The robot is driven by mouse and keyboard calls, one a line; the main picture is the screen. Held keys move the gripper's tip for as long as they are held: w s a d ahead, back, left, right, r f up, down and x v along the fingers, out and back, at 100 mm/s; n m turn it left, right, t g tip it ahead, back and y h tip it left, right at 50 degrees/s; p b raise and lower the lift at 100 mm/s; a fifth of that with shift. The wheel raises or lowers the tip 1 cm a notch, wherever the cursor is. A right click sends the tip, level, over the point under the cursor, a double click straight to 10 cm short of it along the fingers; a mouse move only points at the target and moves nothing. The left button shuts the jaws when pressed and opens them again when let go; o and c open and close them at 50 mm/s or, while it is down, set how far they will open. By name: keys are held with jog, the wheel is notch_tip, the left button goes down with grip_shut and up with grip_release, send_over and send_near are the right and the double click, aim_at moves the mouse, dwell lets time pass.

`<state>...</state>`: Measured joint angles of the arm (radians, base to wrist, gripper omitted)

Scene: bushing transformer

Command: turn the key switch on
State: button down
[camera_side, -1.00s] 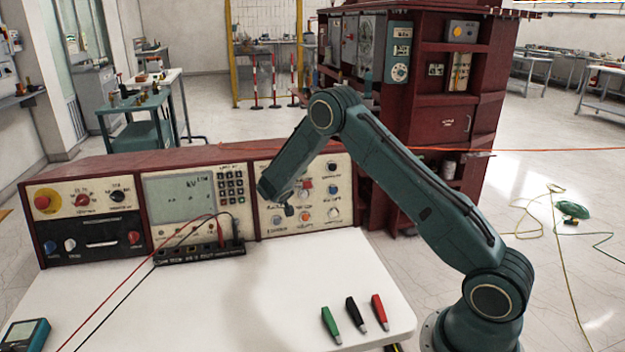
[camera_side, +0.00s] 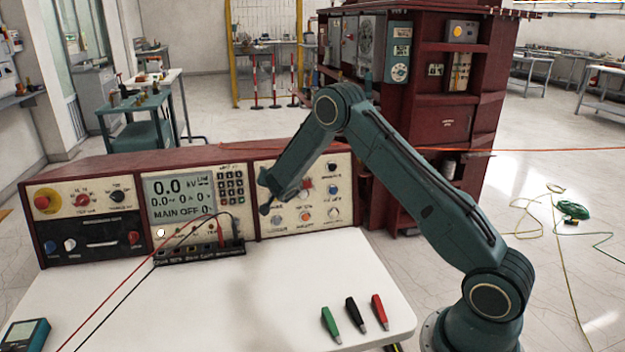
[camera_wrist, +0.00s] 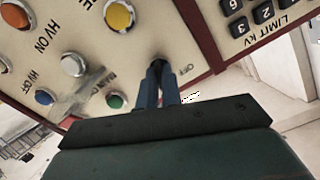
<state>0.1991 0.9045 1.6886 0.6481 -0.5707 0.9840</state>
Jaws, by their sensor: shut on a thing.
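The key switch (camera_wrist: 157,64) shows as a small dark piece between my fingertips in the wrist view, beside an "OFF" label on the cream panel. My gripper (camera_wrist: 157,75) is shut on it, with its two blue fingers reaching to the panel. In the side view my gripper (camera_side: 265,208) is at the left edge of the right-hand control panel (camera_side: 325,215); the key switch is hidden behind it there. The display (camera_side: 180,200) is lit, with 0.0 readings and "MAIN OFF". The exact angle of the key cannot be told.
A green button (camera_wrist: 115,100), a blue button (camera_wrist: 44,97) and a yellow button (camera_wrist: 119,15) sit close to my fingers. The keypad (camera_side: 231,186) is left of my gripper. Red and black leads cross the white table (camera_side: 230,300). Green, black and red clips lie at right.

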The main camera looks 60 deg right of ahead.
jog(key=shift+m, duration=2.1)
jog(key=c, duration=1.6)
grip_release()
jog(key=shift+s+a, duration=0.15)
jog(key=shift+v, duration=6.75)
jog(key=shift+s+r, duration=0.1)
jog(key=shift+s, duration=0.05)
